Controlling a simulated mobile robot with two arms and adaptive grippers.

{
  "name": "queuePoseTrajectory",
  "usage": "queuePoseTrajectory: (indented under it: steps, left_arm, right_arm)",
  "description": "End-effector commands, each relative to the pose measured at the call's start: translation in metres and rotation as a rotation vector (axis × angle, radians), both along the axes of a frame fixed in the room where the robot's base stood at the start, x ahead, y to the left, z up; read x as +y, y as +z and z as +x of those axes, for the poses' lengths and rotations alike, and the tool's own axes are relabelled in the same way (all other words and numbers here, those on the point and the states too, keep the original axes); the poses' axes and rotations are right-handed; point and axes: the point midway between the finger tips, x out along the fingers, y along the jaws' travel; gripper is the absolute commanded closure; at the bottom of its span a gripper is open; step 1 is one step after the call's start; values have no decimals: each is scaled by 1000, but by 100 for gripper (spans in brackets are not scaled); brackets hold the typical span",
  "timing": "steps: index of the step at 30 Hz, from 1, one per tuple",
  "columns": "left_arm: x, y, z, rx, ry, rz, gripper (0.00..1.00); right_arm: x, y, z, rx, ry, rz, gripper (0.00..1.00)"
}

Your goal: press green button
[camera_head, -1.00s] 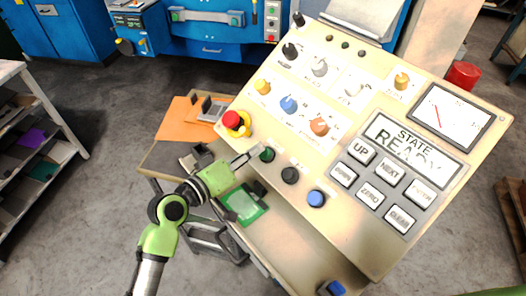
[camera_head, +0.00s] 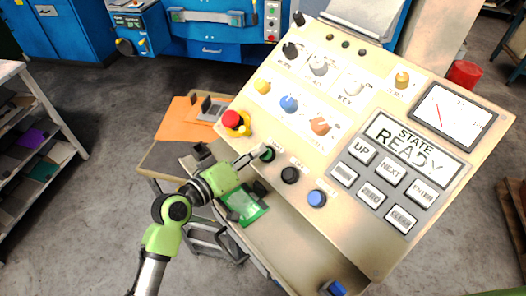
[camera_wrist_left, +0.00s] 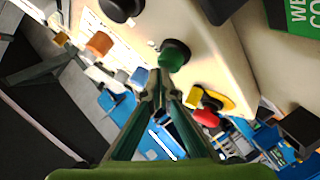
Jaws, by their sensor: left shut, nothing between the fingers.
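The green button (camera_head: 267,154) is a dark green round cap on the lower left of the beige control panel (camera_head: 345,225). In the left wrist view the green button (camera_wrist_left: 173,56) stands just beyond my fingertips. My left gripper (camera_head: 258,151) is shut and empty, its tips close to the left side of the button. In the left wrist view the left gripper (camera_wrist_left: 161,80) has its fingers together, just below the button. I cannot tell if the tips touch it. My right gripper is not in view.
A black button (camera_head: 290,175) and a blue button (camera_head: 317,198) follow to the right. A red emergency knob (camera_head: 231,118) on yellow sits to the upper left. The display (camera_head: 413,145) reads STATE READY. A green board (camera_head: 246,206) lies below my left gripper.

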Motion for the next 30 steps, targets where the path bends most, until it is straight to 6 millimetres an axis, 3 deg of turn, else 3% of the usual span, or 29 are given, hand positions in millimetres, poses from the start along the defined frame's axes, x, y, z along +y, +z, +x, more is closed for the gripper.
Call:
queuePoseTrajectory:
  steps: [30]
  left_arm:
    - [-3, -5, 1, 2, -2, 2, 100]
  right_arm:
    - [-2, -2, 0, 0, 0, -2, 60]
